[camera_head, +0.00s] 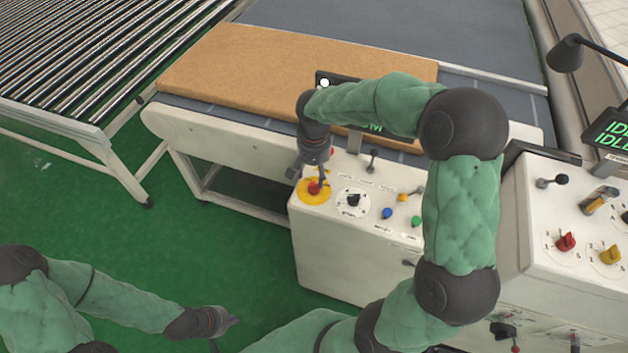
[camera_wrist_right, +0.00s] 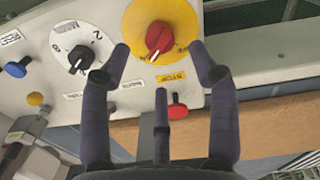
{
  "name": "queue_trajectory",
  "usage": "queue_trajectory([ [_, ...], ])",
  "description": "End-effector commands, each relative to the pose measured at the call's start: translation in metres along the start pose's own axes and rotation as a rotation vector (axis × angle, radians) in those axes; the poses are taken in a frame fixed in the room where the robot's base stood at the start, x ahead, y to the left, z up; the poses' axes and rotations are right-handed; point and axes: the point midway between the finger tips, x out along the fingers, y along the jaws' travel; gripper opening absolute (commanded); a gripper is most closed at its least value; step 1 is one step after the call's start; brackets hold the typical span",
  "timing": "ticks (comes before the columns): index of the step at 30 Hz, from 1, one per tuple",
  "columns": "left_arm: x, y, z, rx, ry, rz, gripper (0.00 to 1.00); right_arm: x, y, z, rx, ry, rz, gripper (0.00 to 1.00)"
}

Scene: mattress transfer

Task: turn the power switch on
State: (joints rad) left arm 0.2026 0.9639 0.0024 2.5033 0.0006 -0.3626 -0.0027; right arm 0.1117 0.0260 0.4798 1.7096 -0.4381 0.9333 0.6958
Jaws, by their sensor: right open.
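A red rotary knob on a round yellow plate sits on the white control box; the knob (camera_wrist_right: 158,37) shows in the right wrist view, and in the head view the yellow plate (camera_head: 314,197) is partly covered by my gripper. I cannot read which control is marked as power. Contact with the knob cannot be told. My left gripper (camera_head: 225,325) hangs low over the green floor, away from the box; its jaws are unclear.
A black rotary selector (camera_wrist_right: 80,59) on a white dial sits beside the yellow plate. A red lever (camera_wrist_right: 178,108) is near a yellow label. Blue (camera_head: 387,213) and green buttons are close by. A brown mattress (camera_head: 290,60) lies on the conveyor behind. A second panel (camera_head: 540,215) stands right.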

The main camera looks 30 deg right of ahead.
Motion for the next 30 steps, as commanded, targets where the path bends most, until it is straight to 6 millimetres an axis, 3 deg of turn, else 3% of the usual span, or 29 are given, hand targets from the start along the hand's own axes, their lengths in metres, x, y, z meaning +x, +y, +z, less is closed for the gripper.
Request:
queue_trajectory([
  [6, 0.000, 0.000, 0.000, 0.000, 0.000, 0.000, 0.00, -0.039, -0.001, -0.001, -0.001, 0.002, -0.001, 0.61],
  [12, 0.000, 0.000, 0.000, 0.000, 0.000, 0.000, 0.00, -0.056, 0.000, 0.000, 0.001, 0.000, -0.001, 0.61],
  [30, 0.000, 0.000, 0.000, 0.000, 0.000, 0.000, 0.00, -0.058, 0.000, 0.000, 0.001, -0.001, 0.000, 0.61],
])
